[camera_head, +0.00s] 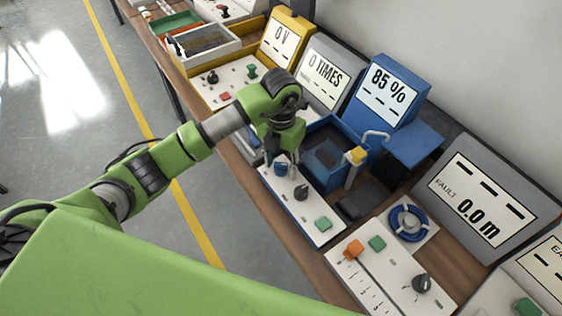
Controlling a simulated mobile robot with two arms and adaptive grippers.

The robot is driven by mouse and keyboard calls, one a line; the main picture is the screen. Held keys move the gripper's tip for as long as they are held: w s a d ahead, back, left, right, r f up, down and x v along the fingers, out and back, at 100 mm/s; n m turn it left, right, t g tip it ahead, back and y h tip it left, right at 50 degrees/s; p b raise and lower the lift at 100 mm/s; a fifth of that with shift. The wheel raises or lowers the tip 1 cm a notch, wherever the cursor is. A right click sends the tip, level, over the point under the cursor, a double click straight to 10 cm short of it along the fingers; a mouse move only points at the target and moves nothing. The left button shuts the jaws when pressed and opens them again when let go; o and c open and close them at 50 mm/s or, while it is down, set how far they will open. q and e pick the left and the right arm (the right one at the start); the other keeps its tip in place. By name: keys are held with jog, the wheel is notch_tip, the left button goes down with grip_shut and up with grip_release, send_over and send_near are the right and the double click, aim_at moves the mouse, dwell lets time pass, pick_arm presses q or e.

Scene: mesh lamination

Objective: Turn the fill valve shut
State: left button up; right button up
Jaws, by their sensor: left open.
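A blue station shows 85 % on its display (388,91) and has an open blue tank (345,180). At the tank's right stands a grey pipe (376,135) with a yellow handle (357,155). On the white panel (312,228) before the tank are a blue knob (281,168), a black knob (301,192) and a green button (323,223). No label tells which is the fill valve. My left gripper (274,158) is open and points down over the panel's far end, close to the blue knob; contact is unclear. My right gripper is out of view.
A grey station reads 0 TIMES (323,76) behind my left wrist. At the right a grey display reads FAULT 0.0 m (481,205), with a blue ring (408,222) and a white control panel (385,270) before it. My green arm crosses the table's front edge.

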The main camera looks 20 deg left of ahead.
pick_arm(q)
jog(key=c, duration=1)
jog(key=n+b, duration=0.1)
jog(key=n, duration=0.3)
jog(key=shift+n, duration=2.2)
jog(key=o, duration=1)
